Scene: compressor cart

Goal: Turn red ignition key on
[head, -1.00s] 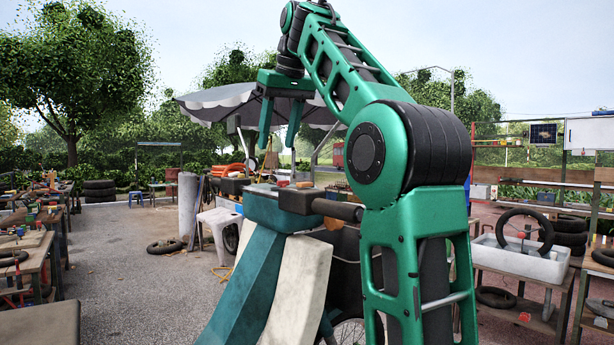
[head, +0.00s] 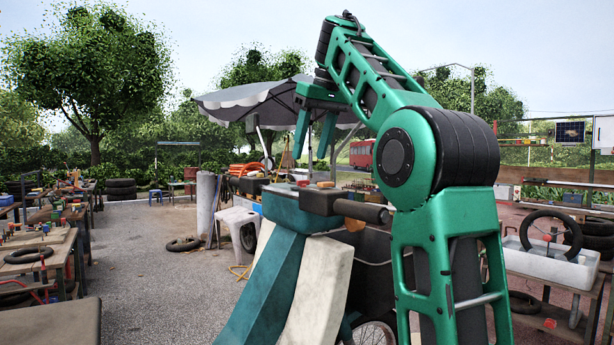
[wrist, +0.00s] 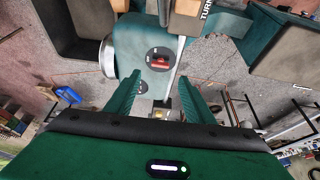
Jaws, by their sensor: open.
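The red ignition key (wrist: 159,60) sits on a dark round switch on a green panel (wrist: 130,40), in the upper middle of the wrist view. A second dark fitting with a small red mark (wrist: 159,89) is below it on the same panel. My gripper (wrist: 171,90) is open and empty, its two green fingers apart; the key appears beyond the fingertips, not between them. In the head view my gripper (head: 316,157) hangs fingers down above the green and cream vehicle (head: 270,280). The key cannot be made out in the head view.
A dark handlebar grip (head: 362,211) sticks out to the right below my gripper. A white stool (head: 238,228) stands behind the vehicle. Workbenches with tools (head: 50,245) line the left, and a white basin (head: 550,262) is at the right. Paved ground between is open.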

